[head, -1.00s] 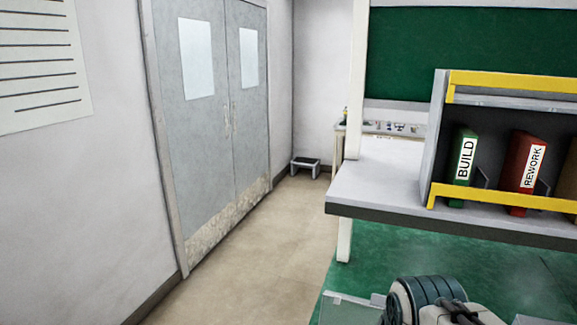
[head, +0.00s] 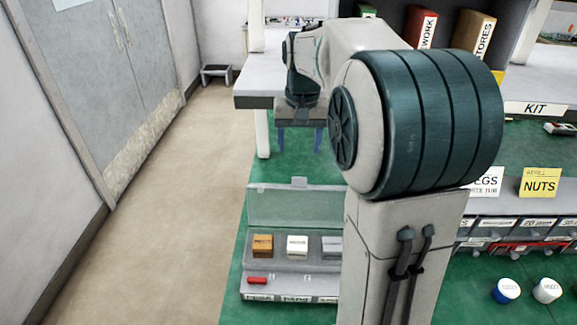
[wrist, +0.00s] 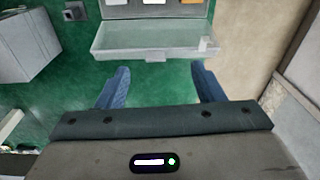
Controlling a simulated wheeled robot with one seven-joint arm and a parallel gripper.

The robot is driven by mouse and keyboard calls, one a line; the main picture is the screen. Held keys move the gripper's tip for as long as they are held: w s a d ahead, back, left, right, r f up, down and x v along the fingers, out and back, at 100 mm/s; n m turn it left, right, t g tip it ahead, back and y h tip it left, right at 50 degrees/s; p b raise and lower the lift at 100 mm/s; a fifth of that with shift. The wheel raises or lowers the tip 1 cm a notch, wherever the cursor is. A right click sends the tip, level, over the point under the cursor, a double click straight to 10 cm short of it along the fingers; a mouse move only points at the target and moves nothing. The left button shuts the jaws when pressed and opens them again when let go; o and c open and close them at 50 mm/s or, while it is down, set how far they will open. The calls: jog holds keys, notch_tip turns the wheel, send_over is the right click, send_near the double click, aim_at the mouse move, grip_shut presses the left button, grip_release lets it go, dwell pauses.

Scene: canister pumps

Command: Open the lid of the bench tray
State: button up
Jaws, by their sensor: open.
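A grey tray (head: 290,266) with a clear lid (head: 290,207) is low in the middle of the head view. The lid stands raised along the tray's far edge, with a small tab on top, and the compartments are uncovered. An orange, a white and a grey box sit inside, with a red piece in front. My arm hides the tray's right end. My gripper (head: 300,140) points down beyond the lid, open and empty.
A grey bench (head: 262,90) with upright binders stands at the back. Bins (head: 515,232), a yellow NUTS card (head: 540,183) and two round tubs (head: 507,290) are at the right. A step stool (head: 216,75) is by the double doors. The beige floor at left is clear.

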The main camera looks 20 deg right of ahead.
jog(key=w+d+f+m, duration=0.1)
jog(key=w+d+f, duration=0.15)
jog(key=w, duration=0.35)
jog(key=shift+g, duration=0.4)
notch_tip(320, 180, down, 13)
jog(key=shift+d+f+p, duration=0.1)
jog(key=shift+f+p, duration=0.05)
jog(key=shift+p, duration=0.5)
